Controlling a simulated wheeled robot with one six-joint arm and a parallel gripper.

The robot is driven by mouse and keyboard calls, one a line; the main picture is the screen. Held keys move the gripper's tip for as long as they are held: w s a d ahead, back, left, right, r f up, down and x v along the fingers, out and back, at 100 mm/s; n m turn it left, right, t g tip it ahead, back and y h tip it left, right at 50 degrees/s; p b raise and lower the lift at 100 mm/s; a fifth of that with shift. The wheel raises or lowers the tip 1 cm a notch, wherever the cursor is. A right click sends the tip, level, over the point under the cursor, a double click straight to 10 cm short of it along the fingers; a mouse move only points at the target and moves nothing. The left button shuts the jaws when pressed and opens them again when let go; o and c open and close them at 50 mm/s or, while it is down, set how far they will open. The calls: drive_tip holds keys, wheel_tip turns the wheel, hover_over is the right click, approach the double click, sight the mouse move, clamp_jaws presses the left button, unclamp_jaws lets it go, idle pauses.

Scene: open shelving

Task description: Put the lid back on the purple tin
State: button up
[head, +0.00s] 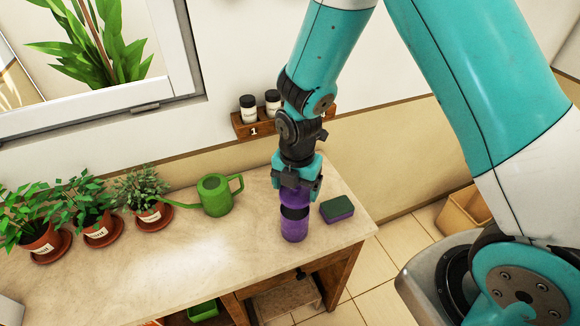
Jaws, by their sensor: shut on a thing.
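The purple tin (293,231) stands upright on the pale counter (225,262), near its right end. A dark area shows at its upper part; I cannot tell whether it is the open mouth or a dark band. My gripper (297,190) points down directly above the tin. Its teal fingers are shut on the purple lid (296,199). The lid is over the tin's top, roughly in line with it. From this angle I cannot tell whether lid and tin touch.
A green and purple sponge (337,209) lies close right of the tin. A green watering can (215,196) stands to the left, with several potted plants (97,229) beyond. A wall rack (246,126) with jars is behind. The front middle counter is clear.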

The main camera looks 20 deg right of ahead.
drive_tip(key=shift+w+a+f, duration=0.1)
drive_tip(key=shift+w+a, duration=0.1)
drive_tip(key=shift+w, duration=0.15)
drive_tip(key=shift+d+f+b, duration=0.25)
drive_tip(key=shift+f+b, duration=0.55)
drive_tip(key=shift+f, duration=0.05)
drive_tip(key=shift+f+b, duration=1.7)
drive_tip(key=shift+f, duration=0.55)
drive_tip(key=shift+f, duration=0.15)
drive_tip(key=o, duration=0.8)
drive_tip(key=shift+c, duration=0.2)
drive_tip(key=shift+r+p, duration=2.75)
drive_tip(key=shift+r, duration=0.8)
